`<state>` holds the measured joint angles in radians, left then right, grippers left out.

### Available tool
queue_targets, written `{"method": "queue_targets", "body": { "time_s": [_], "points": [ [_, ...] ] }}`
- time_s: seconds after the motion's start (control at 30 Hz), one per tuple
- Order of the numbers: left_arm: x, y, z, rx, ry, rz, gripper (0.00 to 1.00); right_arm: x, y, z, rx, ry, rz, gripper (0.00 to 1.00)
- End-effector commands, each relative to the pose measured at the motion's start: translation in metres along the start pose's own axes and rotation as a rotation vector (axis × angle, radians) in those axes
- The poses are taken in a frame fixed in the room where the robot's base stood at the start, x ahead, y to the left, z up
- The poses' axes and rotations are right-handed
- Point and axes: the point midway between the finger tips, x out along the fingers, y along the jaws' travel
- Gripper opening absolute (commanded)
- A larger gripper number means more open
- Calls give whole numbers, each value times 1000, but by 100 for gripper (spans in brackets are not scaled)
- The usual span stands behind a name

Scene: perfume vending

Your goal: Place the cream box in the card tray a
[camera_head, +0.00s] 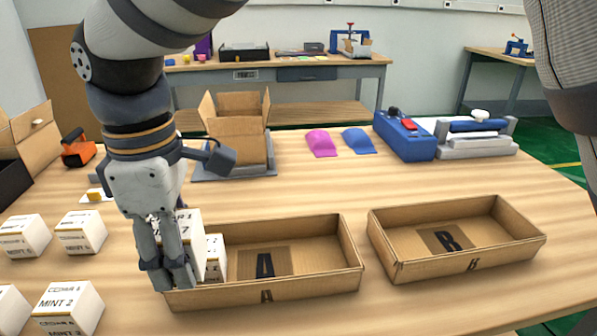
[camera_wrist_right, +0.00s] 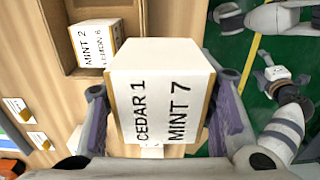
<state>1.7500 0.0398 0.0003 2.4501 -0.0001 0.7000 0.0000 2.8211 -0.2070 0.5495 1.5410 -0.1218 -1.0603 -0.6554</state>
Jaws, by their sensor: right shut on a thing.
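My right gripper (camera_head: 166,275) is shut on a cream box (camera_head: 187,240), held upright at the left end of card tray A. In the right wrist view, this box (camera_wrist_right: 165,95) sits between the two fingers, labelled "CEDAR 1 MINT 7". Card tray A (camera_head: 310,288) is an open brown tray with a dark letter A on its floor. Another cream box (camera_head: 216,258) stands inside its left end, beside the held one. It also shows in the right wrist view (camera_wrist_right: 95,42). Whether the held box touches the tray floor is hidden. What looks like my left gripper (camera_wrist_right: 275,73) is small there; its jaws are unclear.
Card tray B (camera_head: 500,262) stands empty to the right. Several cream boxes, such as the "MINT 2" box (camera_head: 68,306), stand at the left. An open carton (camera_head: 240,150), pink and blue pieces, and a blue device (camera_head: 404,137) stand behind. Bare table separates the trays.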

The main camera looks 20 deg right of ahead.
Motion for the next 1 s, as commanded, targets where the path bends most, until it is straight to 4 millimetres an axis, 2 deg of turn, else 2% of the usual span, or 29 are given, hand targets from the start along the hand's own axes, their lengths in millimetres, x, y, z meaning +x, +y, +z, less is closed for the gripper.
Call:
{"method": "queue_targets", "body": {
  "time_s": [0.07, 0.17, 0.3, 0.4, 0.57, 0.7, 0.8, 1.0],
  "points": [
    [0, 0, 0, 0, 2, 0, 58, 0, 7, 7, 0, 3, 11, 19],
    [2, 0, 1, -1, -6, -1, 58, 14, 27, 29, 4, 3, 5, 19],
    [6, 0, 4, -1, -19, -1, 58, 37, 58, 63, 3, 3, 1, 19],
    [10, 0, 7, -1, -30, -2, 58, 59, 71, 78, 1, 1, -2, 19],
    [12, -1, 8, -1, -38, -2, 58, 78, 82, 90, -1, 1, 1, 19],
    [16, -1, 11, -1, -51, -2, 58, 103, 94, 104, 1, 0, -3, 19],
    [18, -1, 13, 0, -57, -3, 58, 122, 94, 103, -2, -1, 0, 19],
    [18, -1, 13, 0, -57, -3, 58, 127, 94, 102, -1, 2, 7, 19]
  ]
}}
